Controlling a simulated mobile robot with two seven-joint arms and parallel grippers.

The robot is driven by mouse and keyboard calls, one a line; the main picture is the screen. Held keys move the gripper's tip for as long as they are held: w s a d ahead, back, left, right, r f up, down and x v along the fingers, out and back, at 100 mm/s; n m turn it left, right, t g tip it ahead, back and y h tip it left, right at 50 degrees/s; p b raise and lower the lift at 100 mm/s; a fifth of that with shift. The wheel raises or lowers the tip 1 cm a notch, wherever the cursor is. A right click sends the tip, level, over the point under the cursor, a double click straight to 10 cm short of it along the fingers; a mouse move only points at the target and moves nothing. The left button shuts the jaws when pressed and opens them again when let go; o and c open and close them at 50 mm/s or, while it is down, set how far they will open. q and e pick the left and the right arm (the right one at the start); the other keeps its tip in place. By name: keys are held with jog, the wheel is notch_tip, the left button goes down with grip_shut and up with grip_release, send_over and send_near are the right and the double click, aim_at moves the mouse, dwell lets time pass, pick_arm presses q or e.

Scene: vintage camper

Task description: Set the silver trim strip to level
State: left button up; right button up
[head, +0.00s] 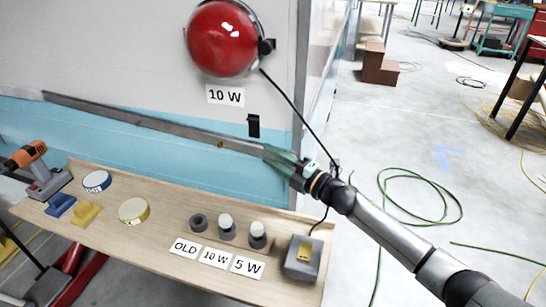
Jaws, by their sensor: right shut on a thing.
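The silver trim strip (150,122) is a long thin metal bar on the camper's side wall, along the top of the turquoise band. In the picture it slopes down from left to right; with the slanted view I cannot tell whether it is level. My right gripper (279,157) reaches in from the lower right and is shut on the strip's right end. Its green fingers hide that end.
Green cable (420,220) lies on the open floor at right.

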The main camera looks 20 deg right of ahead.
grip_shut()
dwell(0.8)
